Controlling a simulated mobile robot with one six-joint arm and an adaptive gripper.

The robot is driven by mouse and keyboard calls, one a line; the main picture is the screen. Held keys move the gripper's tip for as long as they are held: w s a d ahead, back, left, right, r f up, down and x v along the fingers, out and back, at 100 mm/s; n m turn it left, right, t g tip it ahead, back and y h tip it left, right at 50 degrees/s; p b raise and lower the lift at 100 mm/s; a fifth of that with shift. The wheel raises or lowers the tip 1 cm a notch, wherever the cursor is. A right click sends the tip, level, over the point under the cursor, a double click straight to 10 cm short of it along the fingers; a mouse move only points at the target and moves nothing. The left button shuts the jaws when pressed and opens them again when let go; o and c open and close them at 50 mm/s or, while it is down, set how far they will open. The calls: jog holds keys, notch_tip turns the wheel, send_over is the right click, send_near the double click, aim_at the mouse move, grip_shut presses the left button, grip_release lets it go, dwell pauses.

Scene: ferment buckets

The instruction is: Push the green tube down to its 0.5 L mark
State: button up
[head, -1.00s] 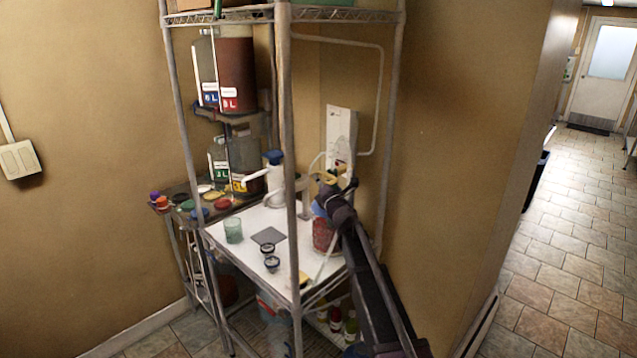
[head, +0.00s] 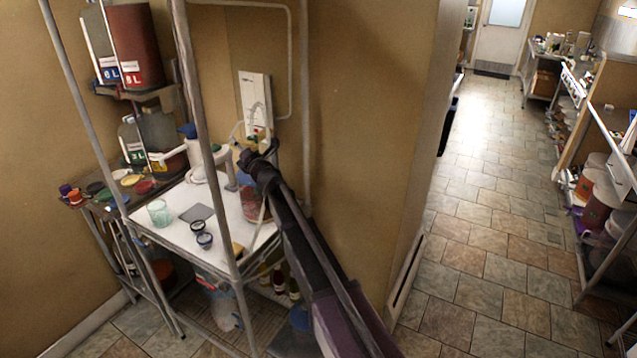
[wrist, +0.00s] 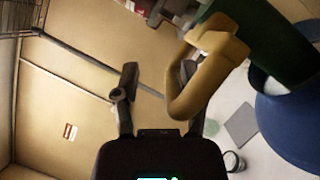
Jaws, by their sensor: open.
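My gripper (wrist: 153,95) is open, with one finger on each side of a clear gap. A dark green tube (wrist: 262,42) stands at the upper right of the wrist view, its end at a blue vessel (wrist: 295,122). A tan hooked piece (wrist: 205,75) at the tube curves down over my right finger; I cannot tell whether they touch. In the head view my gripper (head: 257,158) is above the right side of the white table (head: 180,222), by a reddish container (head: 251,204). The tube's 0.5 L mark is not readable.
A glass (head: 159,212), a grey mat (head: 196,213) and two small dark-rimmed round items (head: 204,241) are on the table. Shelf posts (head: 205,130) stand in front of it. Labelled jugs (head: 137,45) are behind at left. The tiled floor (head: 480,240) at right is open.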

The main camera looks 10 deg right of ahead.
jog(key=shift+r+p, duration=5.3)
jog(key=shift+r, duration=0.3)
jog(key=f+b+v, duration=0.1)
jog(key=b+v, duration=0.3)
jog(key=v, duration=1)
jog(key=s+d+f+m+g+h+b, duration=0.1)
jog(key=s+d+f+m+h+b, duration=0.1)
jog(key=d+f+m+h, duration=0.4)
jog(key=s+d+f+m+g+h+b, duration=0.2)
jog(key=d+f+m+h+b, duration=0.1)
jog(key=d+f+m+h, duration=0.4)
jog(key=shift+s+d+f+m+g, duration=0.25)
jog(key=shift+d+f+m, duration=0.75)
jog(key=shift+d+m, duration=1.5)
jog(key=shift+a+f, duration=0.1)
jog(key=s+d+f+m+g, duration=0.4)
jog(key=s+f+m+g, duration=0.5)
jog(key=s, duration=0.4)
jog(key=s+a+f+m+g+y+b, duration=0.1)
jog(key=s+f+m+g+y, duration=0.1)
jog(key=s, duration=1.1)
notch_tip(320, 180, down, 2)
jog(key=m+g, duration=0.1)
jog(key=g, duration=0.2)
